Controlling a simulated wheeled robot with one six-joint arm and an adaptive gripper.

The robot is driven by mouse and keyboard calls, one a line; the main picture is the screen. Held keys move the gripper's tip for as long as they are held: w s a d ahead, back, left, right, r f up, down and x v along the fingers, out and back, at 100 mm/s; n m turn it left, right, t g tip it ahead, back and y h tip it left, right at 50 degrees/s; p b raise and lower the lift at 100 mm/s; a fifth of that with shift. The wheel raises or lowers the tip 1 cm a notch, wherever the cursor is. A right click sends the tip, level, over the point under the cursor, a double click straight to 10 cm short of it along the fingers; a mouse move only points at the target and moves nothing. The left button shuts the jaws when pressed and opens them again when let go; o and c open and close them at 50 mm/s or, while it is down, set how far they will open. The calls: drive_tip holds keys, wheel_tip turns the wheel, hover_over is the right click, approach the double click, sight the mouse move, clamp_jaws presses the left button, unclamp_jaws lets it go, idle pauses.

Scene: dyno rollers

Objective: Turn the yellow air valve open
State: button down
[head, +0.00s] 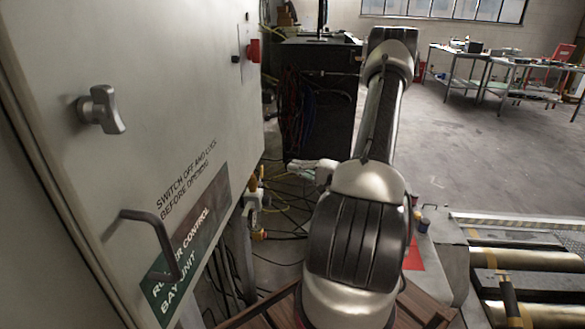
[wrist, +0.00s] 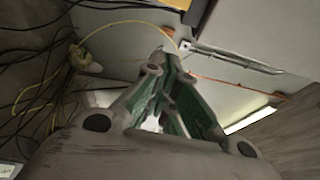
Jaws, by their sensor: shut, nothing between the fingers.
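My gripper (wrist: 160,62) is shut and empty in the wrist view, its two grey fingers with green inner faces meeting at the tips. In the head view my gripper (head: 298,166) shows as a pale shape left of my arm, pointing left toward the cabinet's lower edge. Small yellow-orange parts (head: 252,184) sit there, a little left of the gripper; I cannot tell which is the air valve. In the wrist view a flat yellow piece (wrist: 222,16) is at the top edge, beyond the fingertips and apart from them in the picture. Its full shape is cut off.
The grey control cabinet (head: 170,60) fills the left, with a protruding knob (head: 103,109), a bent handle (head: 152,240) and a red switch (head: 254,51). Loose cables (head: 275,235) lie on the floor. Rollers (head: 530,260) lie at right. Open floor (head: 470,140) is behind.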

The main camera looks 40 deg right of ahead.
drive_tip(key=x, duration=0.9)
drive_tip(key=shift+s+a+r, duration=0.15)
drive_tip(key=shift+s+a, duration=1.25)
drive_tip(key=shift+s, duration=0.25)
drive_tip(key=shift+s+a, duration=0.4)
drive_tip(key=w+d, duration=0.3)
drive_tip(key=d, duration=0.1)
drive_tip(key=v, duration=0.9)
drive_tip(key=shift+s+a, duration=0.2)
drive_tip(key=shift+s, duration=0.25)
